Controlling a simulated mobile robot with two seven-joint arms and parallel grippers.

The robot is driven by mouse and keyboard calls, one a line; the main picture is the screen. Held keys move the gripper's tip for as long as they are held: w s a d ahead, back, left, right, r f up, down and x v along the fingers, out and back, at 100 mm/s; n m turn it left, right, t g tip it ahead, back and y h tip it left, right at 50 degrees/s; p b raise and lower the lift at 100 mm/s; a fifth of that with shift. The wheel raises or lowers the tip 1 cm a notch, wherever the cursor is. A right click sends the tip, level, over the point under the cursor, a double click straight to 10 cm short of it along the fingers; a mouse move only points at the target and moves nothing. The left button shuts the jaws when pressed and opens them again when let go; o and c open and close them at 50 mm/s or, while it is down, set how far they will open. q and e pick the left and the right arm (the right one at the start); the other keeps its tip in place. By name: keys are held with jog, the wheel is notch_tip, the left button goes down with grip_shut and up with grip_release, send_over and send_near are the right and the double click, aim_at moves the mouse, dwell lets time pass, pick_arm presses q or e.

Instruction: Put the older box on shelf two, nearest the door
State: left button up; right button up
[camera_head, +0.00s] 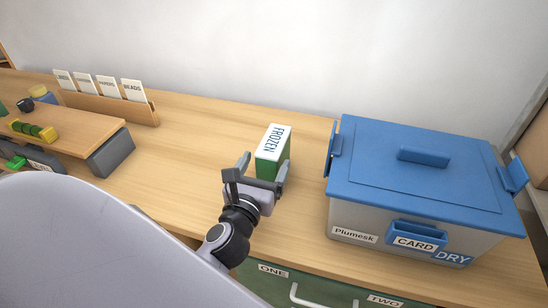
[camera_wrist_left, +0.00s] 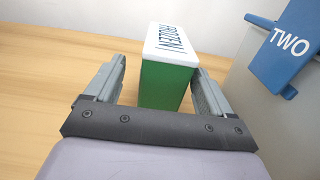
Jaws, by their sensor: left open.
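A small upright green box with a white top (camera_head: 274,147) marked FROZEN stands on the wooden worktop. My left gripper (camera_head: 264,172) is open just in front of the box. In the left wrist view the green box (camera_wrist_left: 166,85) shows between and beyond the two fingers of the left gripper (camera_wrist_left: 160,82); I cannot tell whether either finger touches it. No second box of this kind and no shelf marked two are clearly in view. My right gripper is not in view.
A grey bin with a blue lid (camera_head: 420,165), labelled Plumesk, CARD and DRY, stands close on the right. Drawers marked ONE (camera_head: 272,271) and TWO (camera_head: 385,300) are below the worktop. A card holder (camera_head: 110,107) and a raised wooden board (camera_head: 85,128) are at left.

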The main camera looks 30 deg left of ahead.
pick_arm(q)
jog(key=shift+d+x, duration=0.2)
jog(key=shift+x, duration=1.9)
jog(key=shift+r, duration=0.15)
jog(key=c, duration=1.5)
notch_tip(320, 180, up, 10)
jog(key=p, duration=0.5)
jog(key=shift+r, duration=0.15)
notch_tip(320, 180, up, 10)
jog(key=shift+f, duration=0.15)
